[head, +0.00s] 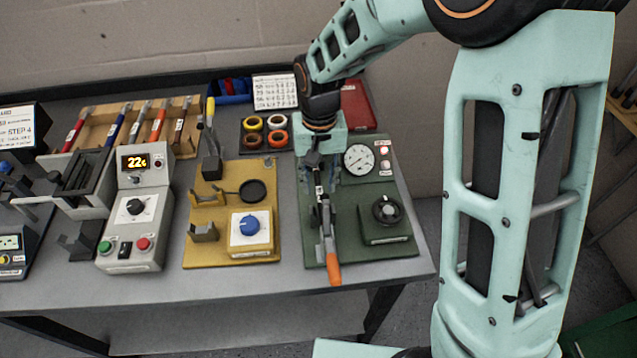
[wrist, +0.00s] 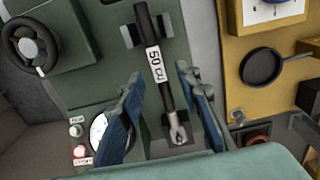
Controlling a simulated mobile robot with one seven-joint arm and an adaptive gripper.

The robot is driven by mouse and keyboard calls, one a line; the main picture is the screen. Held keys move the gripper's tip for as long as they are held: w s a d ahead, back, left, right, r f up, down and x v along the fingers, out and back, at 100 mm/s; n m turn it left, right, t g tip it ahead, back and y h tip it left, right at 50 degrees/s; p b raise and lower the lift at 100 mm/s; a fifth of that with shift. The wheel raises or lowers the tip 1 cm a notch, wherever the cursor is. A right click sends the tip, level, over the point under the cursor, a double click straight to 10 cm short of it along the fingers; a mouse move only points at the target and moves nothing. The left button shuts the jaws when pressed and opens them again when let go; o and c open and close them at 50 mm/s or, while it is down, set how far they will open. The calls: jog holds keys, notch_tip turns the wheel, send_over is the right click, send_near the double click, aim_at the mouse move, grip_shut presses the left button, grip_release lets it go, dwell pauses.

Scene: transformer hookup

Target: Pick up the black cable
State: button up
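The black cable (wrist: 151,45) lies across the green fixture in the wrist view. It has a white label reading 50 and a grey metal lug at its lower end, and rests at dark holders. In the head view my gripper (head: 318,163) is above the back of this fixture, partly hiding the cable. In the wrist view my gripper (wrist: 163,85) has its two blue-padded fingers apart, one on each side of the cable. Gaps show between cable and fingers.
The green fixture (head: 400,243) carries a gauge (head: 359,160) and a black handwheel (head: 386,210). An orange handle (head: 331,265) sticks out at its front. A yellow fixture (head: 193,250) stands to the left. A wooden rack (head: 186,140) holds several coloured cables.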

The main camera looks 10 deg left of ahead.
jog(key=shift+f, duration=0.6)
grip_shut()
jog(key=shift+r, duration=0.1)
